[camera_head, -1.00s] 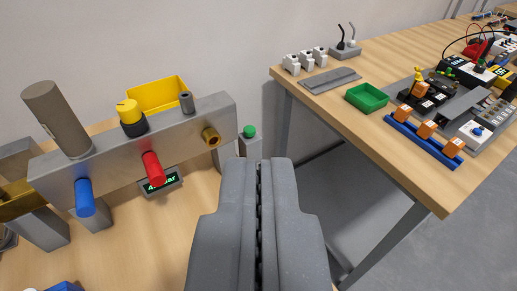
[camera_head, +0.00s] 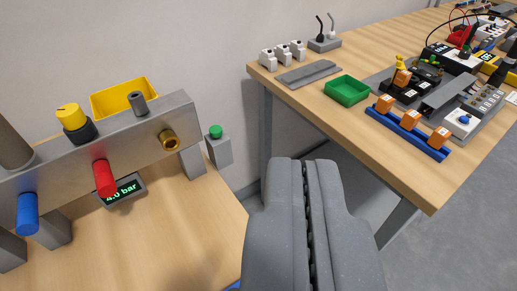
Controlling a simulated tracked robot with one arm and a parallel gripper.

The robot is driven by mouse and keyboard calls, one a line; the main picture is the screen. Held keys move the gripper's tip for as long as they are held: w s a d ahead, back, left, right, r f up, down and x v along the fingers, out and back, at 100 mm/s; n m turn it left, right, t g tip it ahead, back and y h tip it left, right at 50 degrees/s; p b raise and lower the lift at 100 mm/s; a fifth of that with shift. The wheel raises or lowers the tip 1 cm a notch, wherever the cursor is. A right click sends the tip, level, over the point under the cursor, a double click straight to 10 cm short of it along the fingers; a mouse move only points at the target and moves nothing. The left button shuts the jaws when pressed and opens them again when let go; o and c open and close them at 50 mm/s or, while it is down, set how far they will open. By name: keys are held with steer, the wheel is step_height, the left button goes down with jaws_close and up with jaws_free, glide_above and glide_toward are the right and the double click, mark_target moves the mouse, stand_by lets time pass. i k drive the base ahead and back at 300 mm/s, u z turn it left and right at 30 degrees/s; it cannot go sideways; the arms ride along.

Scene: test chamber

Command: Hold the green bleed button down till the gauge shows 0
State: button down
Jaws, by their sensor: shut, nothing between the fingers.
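The green bleed button (camera_head: 215,131) sits on top of a small grey post (camera_head: 219,152) at the right end of the grey manifold. It stands up and nothing touches it. The gauge (camera_head: 123,192) is a small dark display under the manifold, left of centre, and reads 4.0 bar in green. The red knob partly overlaps it. My gripper (camera_head: 306,164) is shut and empty, in the lower middle of the view. It appears to the right of the button and nearer the camera, apart from it.
The grey manifold (camera_head: 135,135) carries a blue knob (camera_head: 28,214), a red knob (camera_head: 104,178), a yellow knob (camera_head: 71,117) and a brass fitting (camera_head: 168,141). A yellow bin (camera_head: 122,98) is behind it. A second table (camera_head: 320,105) at right holds a green tray (camera_head: 347,90) and several devices.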

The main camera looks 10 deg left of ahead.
mark_target(215, 131)
steer(key=z, duration=0.9)
steer(key=k, duration=1.9)
steer(key=u, duration=0.75)
steer(key=i, duration=1)
steer(key=z, duration=0.05)
